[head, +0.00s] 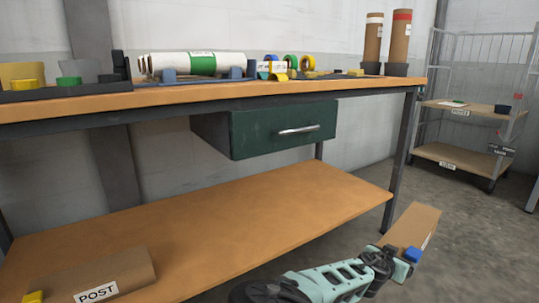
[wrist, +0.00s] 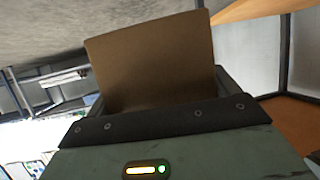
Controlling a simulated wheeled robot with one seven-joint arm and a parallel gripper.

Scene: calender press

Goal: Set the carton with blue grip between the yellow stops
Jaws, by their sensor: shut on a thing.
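The carton with the blue grip (head: 412,228) is a long brown box at the lower right of the head view, held out in the air over the floor beside the workbench. Its blue grip (head: 412,254) is at its near end. My gripper (head: 404,260) is shut on the carton at this end. In the wrist view the carton (wrist: 150,65) rises as a plain brown face beyond my gripper; the blue grip is hidden there. I cannot make out a pair of yellow stops for certain.
A green drawer (head: 270,130) hangs under the bench top. A wire-sided trolley (head: 465,110) stands at the back right.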

